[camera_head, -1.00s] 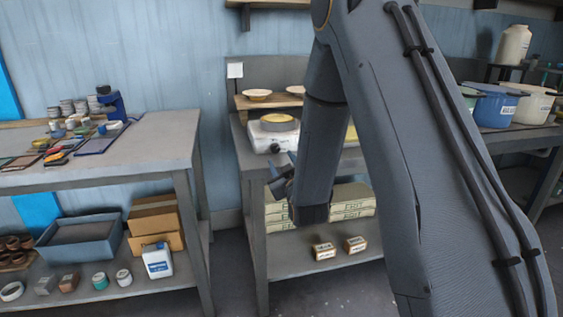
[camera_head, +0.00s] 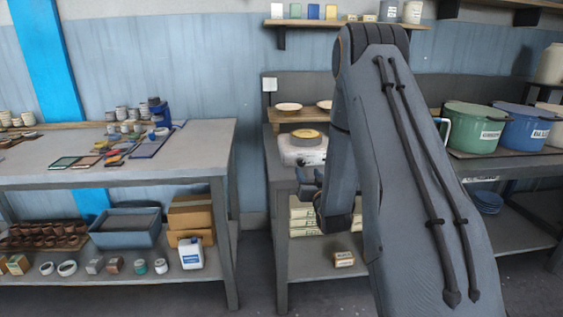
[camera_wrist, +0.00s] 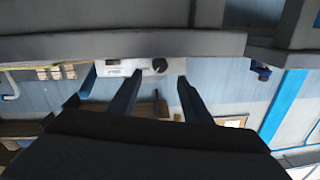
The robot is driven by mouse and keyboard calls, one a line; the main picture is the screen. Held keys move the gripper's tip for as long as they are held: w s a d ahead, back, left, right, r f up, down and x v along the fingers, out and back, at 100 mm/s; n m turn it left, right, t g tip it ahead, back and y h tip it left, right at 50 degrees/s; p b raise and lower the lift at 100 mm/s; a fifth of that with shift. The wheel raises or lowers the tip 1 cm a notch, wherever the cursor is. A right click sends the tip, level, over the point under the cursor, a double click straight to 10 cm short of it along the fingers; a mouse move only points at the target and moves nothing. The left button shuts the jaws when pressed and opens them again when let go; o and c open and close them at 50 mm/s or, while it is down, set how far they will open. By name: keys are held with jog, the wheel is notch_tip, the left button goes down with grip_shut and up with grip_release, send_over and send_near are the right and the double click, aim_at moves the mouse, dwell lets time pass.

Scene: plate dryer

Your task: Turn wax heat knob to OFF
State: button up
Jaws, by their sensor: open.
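A white heater (camera_head: 312,155) with a round yellowish pan (camera_head: 306,136) on top stands on the middle bench. The heater also shows upside down in the wrist view (camera_wrist: 112,70). Its dark knob (camera_wrist: 160,66) is on the front face; its pointer setting is too small to read. My gripper (camera_head: 309,185) is in front of the bench, below and a little right of the heater in the head view. In the wrist view my gripper (camera_wrist: 161,76) is open and empty, its two fingers either side of the knob in the picture, apart from it.
The bench top edge (camera_wrist: 120,45) crosses the wrist view close to the heater. Shallow bowls (camera_head: 288,107) sit on a wooden riser behind. Boxes (camera_head: 304,218) lie on the shelf below. A cluttered bench (camera_head: 190,140) stands left, and green and blue pots (camera_head: 470,130) right.

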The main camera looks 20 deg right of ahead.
aim_at(302, 163)
jog(key=shift+w+d+f+p, duration=0.1)
jog(key=shift+w+d+p, duration=0.15)
jog(key=shift+w, duration=1.05)
jog(key=shift+w+d+r+p, duration=0.1)
jog(key=shift+w+d, duration=0.2)
jog(key=shift+w, duration=0.95)
jog(key=shift+w+d+f+p, duration=0.1)
jog(key=shift+w+d+p, duration=0.15)
jog(key=shift+w, duration=1.05)
jog(key=c, duration=1.1)
